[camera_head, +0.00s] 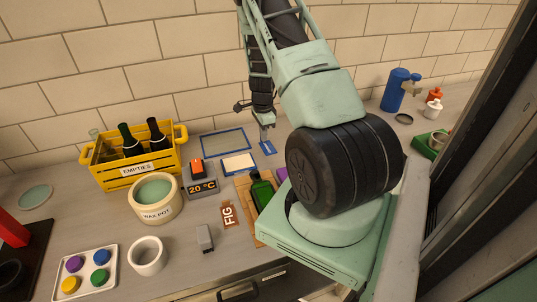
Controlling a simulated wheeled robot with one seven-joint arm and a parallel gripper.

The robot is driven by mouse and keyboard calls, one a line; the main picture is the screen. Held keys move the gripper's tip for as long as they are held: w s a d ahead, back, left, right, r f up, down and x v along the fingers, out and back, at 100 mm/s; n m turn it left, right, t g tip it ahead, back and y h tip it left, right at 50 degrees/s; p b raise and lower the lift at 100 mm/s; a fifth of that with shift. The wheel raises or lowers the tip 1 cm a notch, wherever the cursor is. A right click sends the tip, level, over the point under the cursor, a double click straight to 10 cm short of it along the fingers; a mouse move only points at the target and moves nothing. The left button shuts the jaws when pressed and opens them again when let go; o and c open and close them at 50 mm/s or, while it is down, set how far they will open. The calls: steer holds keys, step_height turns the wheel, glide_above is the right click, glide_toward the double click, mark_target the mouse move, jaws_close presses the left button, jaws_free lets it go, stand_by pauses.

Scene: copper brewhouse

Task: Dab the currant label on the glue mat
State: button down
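My gripper (265,127) points down over the back of the counter, small in the view; whether its fingers are open or shut is unclear. A small blue piece (268,148) is right at or below its fingertips; I cannot tell if it is held or lying on the counter, and no word is readable on it. A grey-green mat with a blue border (226,143) lies flat to the left of the gripper. A smaller pale panel with a blue edge (239,163) lies in front of it. No currant lettering is readable. A purple thing (282,174) is mostly hidden behind my arm.
A dark green bottle (262,190) lies on a wooden board (244,184). A blue dispenser (395,90) stands back right.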

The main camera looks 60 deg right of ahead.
stand_by(0.3)
steer(key=shift+r+p, duration=1.8)
steer(key=shift+r, duration=0.75)
steer(key=w+a+r+p, duration=0.2)
steer(key=w+a, duration=0.4)
steer(key=a, duration=0.3)
steer(key=shift+a+r+m+p, duration=0.25)
steer(key=shift+r+m+p, duration=0.1)
steer(key=shift+p, duration=0.2)
steer(key=shift+f, duration=0.1)
step_height(320, 180, down, 9)
steer(key=b, duration=0.6)
steer(key=shift+f+b, duration=0.1)
steer(key=shift+b, duration=0.3)
steer(key=shift+f, duration=0.3)
